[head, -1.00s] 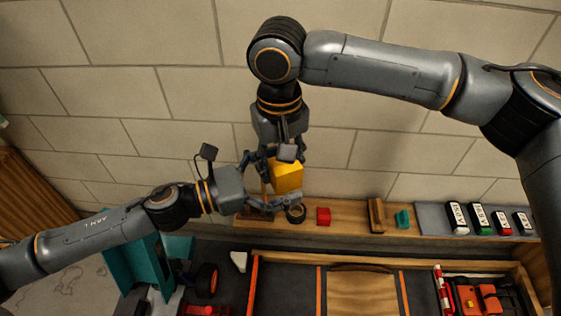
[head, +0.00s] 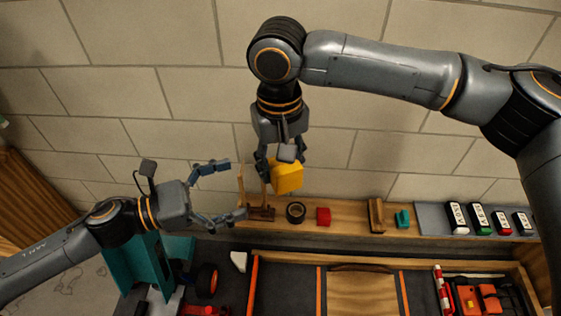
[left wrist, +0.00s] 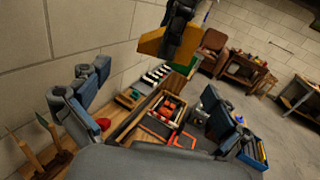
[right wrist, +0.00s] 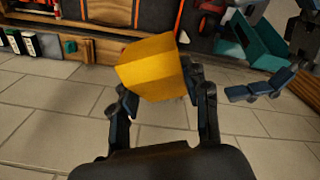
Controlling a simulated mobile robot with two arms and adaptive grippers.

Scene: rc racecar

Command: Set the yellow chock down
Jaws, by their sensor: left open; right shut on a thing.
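The yellow chock (head: 288,176) is a yellow block held in my right gripper (head: 280,158), in the air above the wooden shelf. In the right wrist view the chock (right wrist: 152,68) sits between both fingers of the right gripper (right wrist: 163,95). It also shows at the top of the left wrist view (left wrist: 160,42), below my right gripper. My left gripper (head: 232,190) is open and empty, to the left of the chock and apart from it. Its spread fingers show at both sides of the left wrist view (left wrist: 150,108).
The wooden shelf (head: 348,217) along the wall carries a dark tape roll (head: 296,212), a red block (head: 323,216), a wooden block (head: 376,215), a teal piece (head: 402,218) and several labelled batteries. A teal stand (head: 148,268) and a black wheel (head: 206,281) are at lower left.

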